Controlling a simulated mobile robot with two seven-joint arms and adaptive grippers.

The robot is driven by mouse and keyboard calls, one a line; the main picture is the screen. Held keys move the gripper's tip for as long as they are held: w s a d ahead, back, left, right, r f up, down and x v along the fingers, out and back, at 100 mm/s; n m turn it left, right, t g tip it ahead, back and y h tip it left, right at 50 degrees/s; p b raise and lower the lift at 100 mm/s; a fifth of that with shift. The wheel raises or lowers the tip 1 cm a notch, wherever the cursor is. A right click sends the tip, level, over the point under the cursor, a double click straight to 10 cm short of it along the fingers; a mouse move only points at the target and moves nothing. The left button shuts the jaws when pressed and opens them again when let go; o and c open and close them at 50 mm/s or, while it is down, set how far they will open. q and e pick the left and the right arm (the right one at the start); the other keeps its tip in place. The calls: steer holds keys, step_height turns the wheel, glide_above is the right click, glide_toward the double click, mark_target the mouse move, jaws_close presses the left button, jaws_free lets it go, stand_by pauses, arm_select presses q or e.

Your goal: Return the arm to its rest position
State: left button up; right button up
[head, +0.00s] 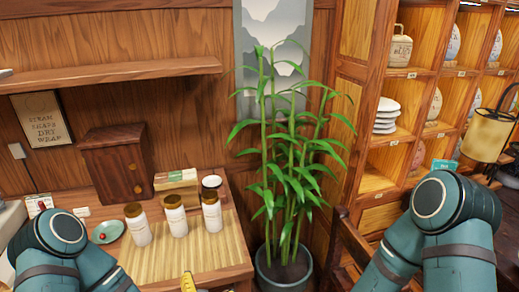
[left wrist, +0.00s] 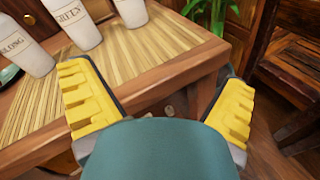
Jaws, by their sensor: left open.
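My left arm (head: 62,240) comes in at the lower left of the head view, and my right arm (head: 450,220) at the lower right. My left gripper (left wrist: 158,82) is open and empty in the left wrist view, its yellow-padded fingers spread wide by the front edge of the wooden table (left wrist: 185,78). One yellow finger piece shows at the bottom edge of the head view. Three white jars with brown lids stand on the table, including a left jar (head: 138,228), a middle jar (head: 174,218) and a right jar (head: 212,216). My right gripper is out of view.
A potted bamboo (head: 285,265) stands right of the table. A small brown cabinet (head: 118,170) and a green saucer (head: 108,231) are on the table. Wooden cubbies (head: 372,185) with wares line the right, and a wall shelf (head: 110,73) is above.

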arm_select(q)
steer(key=s+d+f+m+g+h, duration=0.1)
steer(key=s+f+m+g, duration=0.4)
steer(key=m, duration=0.9)
steer(key=s+d+f+m+g, duration=0.2)
steer(key=s+f+m+g, duration=0.4)
steer(key=m, duration=0.8)
steer(key=shift+s+f+g+h, duration=0.2)
steer(key=shift+s+g+h, duration=0.3)
steer(key=shift+g, duration=1)
steer(key=shift+d, duration=0.1)
